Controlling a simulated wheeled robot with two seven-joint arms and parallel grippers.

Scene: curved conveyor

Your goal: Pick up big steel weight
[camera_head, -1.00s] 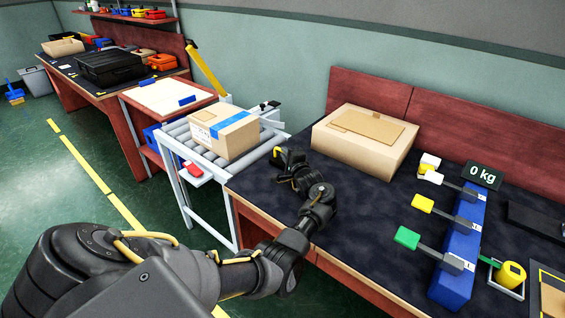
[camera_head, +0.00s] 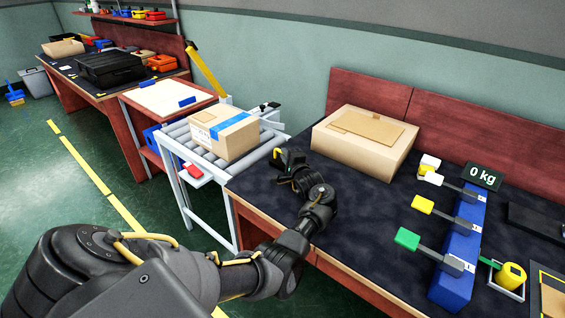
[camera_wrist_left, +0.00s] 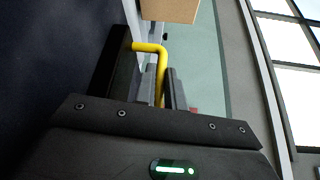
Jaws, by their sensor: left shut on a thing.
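My left gripper (camera_head: 284,160) is at the left end of the dark table, beside the roller conveyor. In the left wrist view its dark fingers (camera_wrist_left: 148,85) are close together around a yellow bent bar (camera_wrist_left: 160,60). A little of that yellow bar (camera_head: 277,153) shows at the gripper in the head view; what it belongs to is hidden. I cannot make out a big steel weight for certain. A yellow cylinder (camera_head: 512,275) stands in a small frame at the table's right. My right gripper is not in view.
A large cardboard box (camera_head: 366,143) stands behind my left gripper. To the right are a blue block (camera_head: 455,270) with coloured-ended arms and a "0 kg" display (camera_head: 484,175). A taped carton (camera_head: 225,133) lies on the conveyor (camera_head: 180,133). The tabletop (camera_head: 370,225) between is clear.

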